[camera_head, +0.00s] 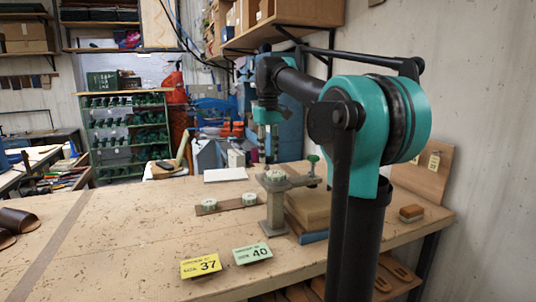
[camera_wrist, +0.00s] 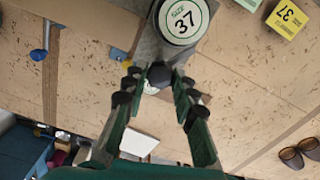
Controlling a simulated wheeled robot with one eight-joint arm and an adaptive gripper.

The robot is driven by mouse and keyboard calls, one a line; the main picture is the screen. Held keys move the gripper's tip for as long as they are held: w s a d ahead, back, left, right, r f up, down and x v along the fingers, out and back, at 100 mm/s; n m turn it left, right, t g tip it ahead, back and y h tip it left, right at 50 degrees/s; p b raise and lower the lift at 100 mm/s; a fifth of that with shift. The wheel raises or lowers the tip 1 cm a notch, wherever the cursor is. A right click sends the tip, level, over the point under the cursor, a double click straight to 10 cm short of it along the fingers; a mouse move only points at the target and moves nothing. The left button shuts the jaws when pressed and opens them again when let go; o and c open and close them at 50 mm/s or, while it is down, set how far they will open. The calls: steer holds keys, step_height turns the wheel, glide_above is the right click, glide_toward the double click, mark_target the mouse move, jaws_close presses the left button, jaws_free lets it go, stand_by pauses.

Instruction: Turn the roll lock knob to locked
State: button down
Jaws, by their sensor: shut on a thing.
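The roll lock knob (camera_wrist: 160,75) appears in the wrist view as a dark round knob beside a white disc marked SIZE 37 (camera_wrist: 182,20). My gripper (camera_wrist: 158,83) has its two green fingers on either side of the knob and is shut on it. In the head view my gripper (camera_head: 270,157) points down at the top of the grey post fixture (camera_head: 274,210). The knob is too small and covered there to make out, and I cannot read any lock marking.
A yellow card marked 37 (camera_head: 201,266) and a green card marked 40 (camera_head: 252,253) lie on the wooden bench (camera_head: 130,250). A flat bar with discs (camera_head: 226,205) lies left of the post. The bench's left is mostly clear.

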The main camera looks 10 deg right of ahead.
mark_target(268, 157)
steer(key=n, duration=0.6)
steer(key=shift+n, duration=0.3)
stand_by(0.4)
steer(key=c, duration=1.2)
jaws_free()
step_height(268, 157, up, 12)
